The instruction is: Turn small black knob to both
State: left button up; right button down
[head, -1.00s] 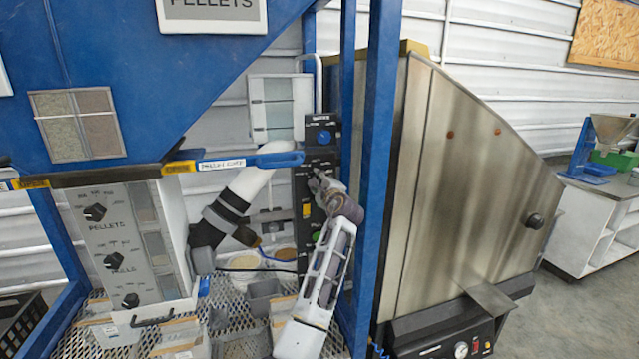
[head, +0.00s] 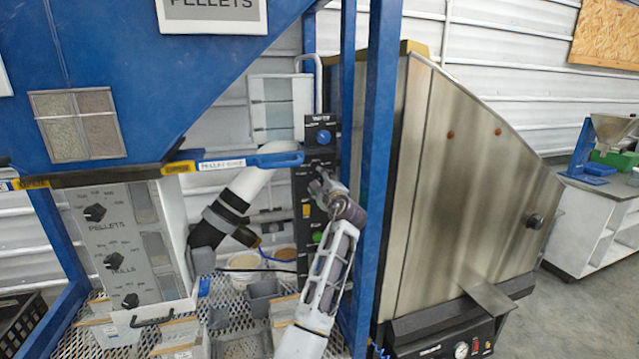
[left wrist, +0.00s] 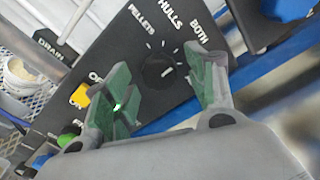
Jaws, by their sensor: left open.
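The small black knob (left wrist: 160,72) sits on the black control panel (left wrist: 95,65), with the labels PELLETS, HULLS and BOTH around it. A short white mark shows on the knob's face; I cannot tell for sure which label it points to. My left gripper (left wrist: 164,92) is open, with one green-padded finger on each side of the knob, and I see gaps between the pads and the knob. In the head view my left gripper (head: 322,186) is in front of the narrow upright panel (head: 320,157) and hides the knob there. My right gripper is in neither view.
A yellow switch (left wrist: 80,96) and a green button (left wrist: 68,135) are on the same panel. A blue dial (head: 323,137) is at its top. A blue post (head: 378,170) stands close on the right.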

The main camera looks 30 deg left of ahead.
pick_arm(q)
jog(key=v, duration=1)
jog(key=shift+s+d, duration=0.15)
jog(key=shift+s, duration=0.1)
jog(key=shift+f, duration=0.15)
